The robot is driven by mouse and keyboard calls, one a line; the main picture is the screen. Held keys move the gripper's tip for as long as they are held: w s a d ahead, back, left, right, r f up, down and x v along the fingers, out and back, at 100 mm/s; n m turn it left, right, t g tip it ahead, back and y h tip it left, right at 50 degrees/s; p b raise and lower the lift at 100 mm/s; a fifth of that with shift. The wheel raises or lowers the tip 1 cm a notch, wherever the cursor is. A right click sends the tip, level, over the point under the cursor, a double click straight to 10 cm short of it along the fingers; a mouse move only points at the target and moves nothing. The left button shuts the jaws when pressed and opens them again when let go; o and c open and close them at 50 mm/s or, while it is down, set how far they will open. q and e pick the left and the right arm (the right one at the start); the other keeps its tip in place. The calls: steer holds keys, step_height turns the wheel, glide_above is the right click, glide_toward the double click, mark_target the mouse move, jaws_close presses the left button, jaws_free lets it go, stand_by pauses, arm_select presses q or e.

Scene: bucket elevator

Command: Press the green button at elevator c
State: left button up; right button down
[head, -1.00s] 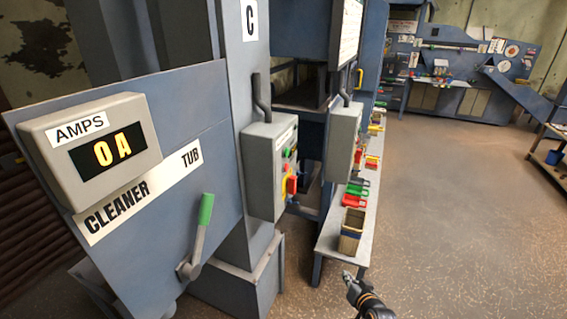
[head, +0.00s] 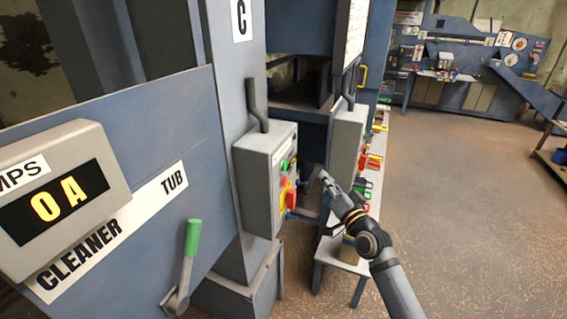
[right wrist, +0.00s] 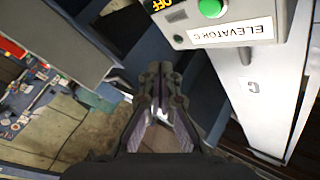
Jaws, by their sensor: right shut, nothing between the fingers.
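The green button (head: 285,166) is on the right-hand face of a grey control box (head: 256,185), mounted on the column marked C (head: 240,18). The box also carries red and yellow controls. In the right wrist view, the green button (right wrist: 211,8) is at the top edge, beside an upside-down "ELEVATOR C" label (right wrist: 232,32). My right gripper (head: 326,180) is shut and empty. It is to the right of the box, apart from the button. In the right wrist view, its fingertips (right wrist: 153,70) are together below and left of the button. My left gripper is out of view.
The blue "CLEANER TUB" panel (head: 150,135) with an amps display (head: 55,205) and a green-handled lever (head: 192,240) stands at the left. A second grey box (head: 347,147) and a low bench (head: 328,252) are behind my gripper. Open floor (head: 480,220) lies to the right.

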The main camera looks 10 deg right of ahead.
mark_target(285, 167)
steer(key=shift+s+r, duration=0.15)
steer(key=shift+r, duration=0.1)
steer(key=shift+a, duration=0.15)
steer(key=w+a+b, duration=0.2)
steer(key=w+a, duration=0.3)
steer(key=a, duration=0.2)
steer(key=shift+a+f, duration=0.1)
stand_by(1.5)
steer(key=shift+w+a, duration=0.25)
steer(key=shift+a, duration=0.05)
